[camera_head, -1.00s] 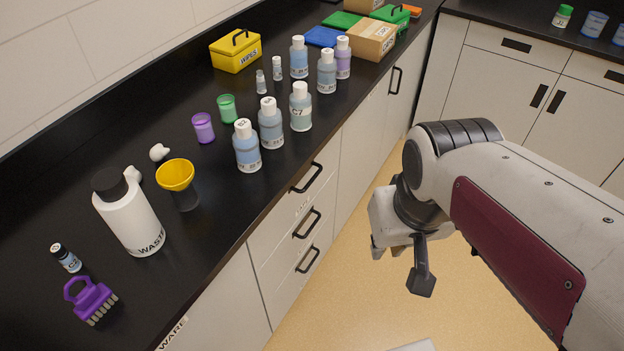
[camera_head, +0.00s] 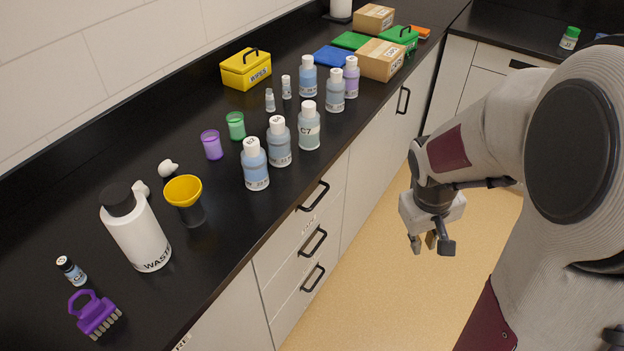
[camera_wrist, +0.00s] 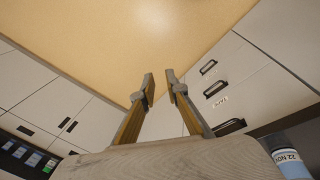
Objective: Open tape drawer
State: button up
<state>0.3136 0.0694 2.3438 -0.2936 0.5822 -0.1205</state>
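A column of drawers is in the cabinet front under the dark counter, with a black top handle (camera_head: 314,197), a middle handle (camera_head: 314,243) and a bottom handle (camera_head: 313,279). A small tape label (camera_head: 308,224) is between the top and middle handles; it also shows in the wrist view (camera_wrist: 220,101). All the drawer fronts look shut. My gripper (camera_head: 431,245) hangs over the floor, to the right of the drawers and apart from them. In the wrist view its fingers (camera_wrist: 160,84) are apart and empty. The drawer handles show to the right of the fingers there.
Several bottles stand near the counter's front edge above the drawers, including the C7 bottle (camera_head: 309,128). A waste bottle (camera_head: 137,232) and yellow funnel (camera_head: 183,190) are further left. The floor (camera_head: 375,270) before the drawers is clear.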

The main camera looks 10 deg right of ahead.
jog(key=w+d+f+n+t, duration=0.2)
jog(key=w+d+f+n, duration=0.45)
jog(key=w+f, duration=0.45)
jog(key=n+t+y, duration=0.8)
jog(key=n+y, duration=0.5)
jog(key=n, duration=0.7)
send_near(319, 197)
jog(key=shift+f+x, duration=0.25)
jog(key=shift+x, duration=0.9)
jog(key=shift+w, duration=0.1)
jog(key=shift+x, duration=3.75)
